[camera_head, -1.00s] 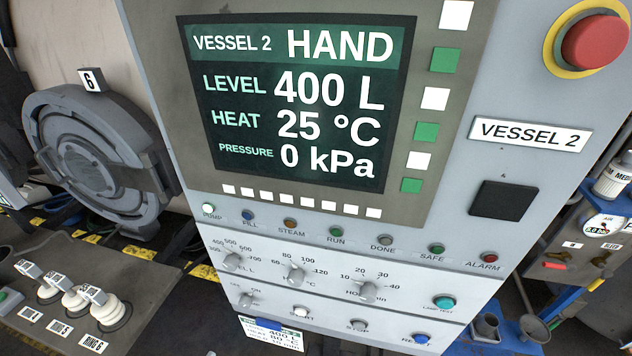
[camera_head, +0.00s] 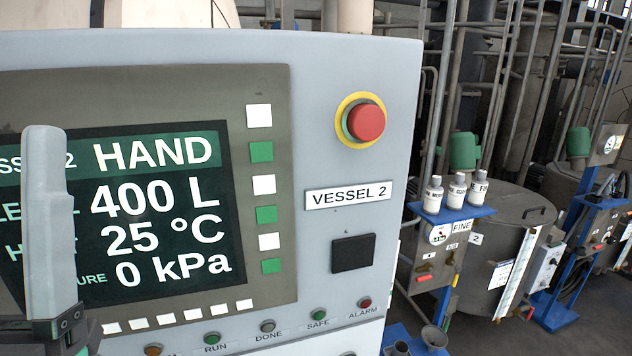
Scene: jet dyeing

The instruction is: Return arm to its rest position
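My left gripper (camera_head: 46,145) shows at the left edge of the head view as one pale grey upright finger on a dark mount, its tip pointing up. It is in front of the control panel's screen (camera_head: 150,240) and covers part of its text. I cannot tell whether it touches the panel. Its other finger does not show clearly, so open or shut cannot be told. Nothing is seen held. My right gripper is not in view. The screen reads HAND, 400 L, 25 °C and 0 kPa.
The panel has a red emergency button (camera_head: 366,122), a VESSEL 2 label (camera_head: 348,194) and a black square (camera_head: 352,253). To the right are a blue stand with white bottles (camera_head: 433,195), a large grey vessel (camera_head: 495,240) and pipes. Open floor shows at lower right.

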